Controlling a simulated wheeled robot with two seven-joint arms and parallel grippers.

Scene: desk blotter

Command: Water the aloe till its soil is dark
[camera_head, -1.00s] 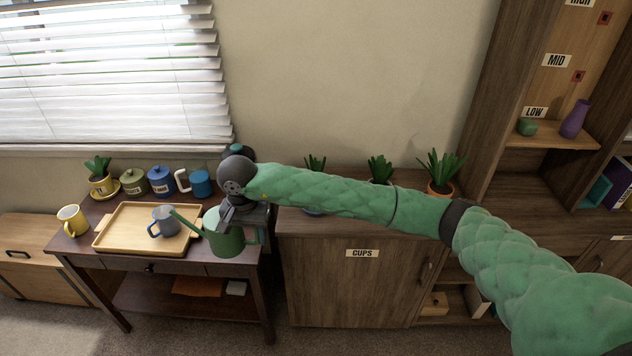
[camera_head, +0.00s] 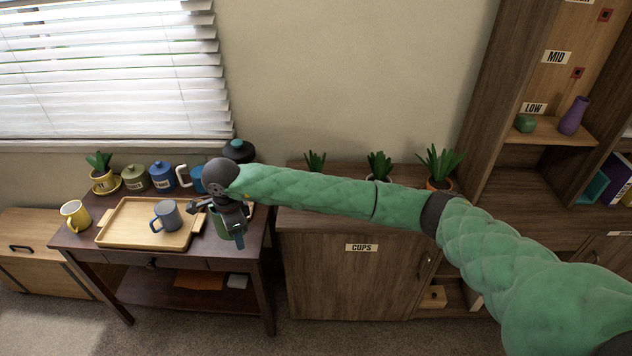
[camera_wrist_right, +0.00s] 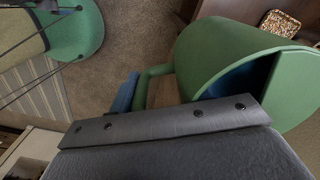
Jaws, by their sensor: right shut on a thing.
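My right gripper (camera_head: 228,210) is shut on the green watering can (camera_head: 218,224), over the right end of the dark desk. In the head view the gripper hides most of the can, and its spout does not show. In the right wrist view the can (camera_wrist_right: 220,60) has blue inside its opening, and its green handle has a blue part. A potted plant (camera_head: 98,162) stands in a yellow pot on a yellow saucer at the desk's back left. Three more plants stand on the cupboard; I cannot tell which is the aloe. Their soil cannot be made out. My left gripper is not in view.
A wooden tray (camera_head: 118,238) with a blue-grey mug (camera_head: 166,216) lies on the desk. A yellow mug (camera_head: 74,215) stands at left. Lidded jars (camera_head: 162,176) and a dark round vessel (camera_head: 238,151) line the back. My right arm crosses before the cupboard (camera_head: 340,280).

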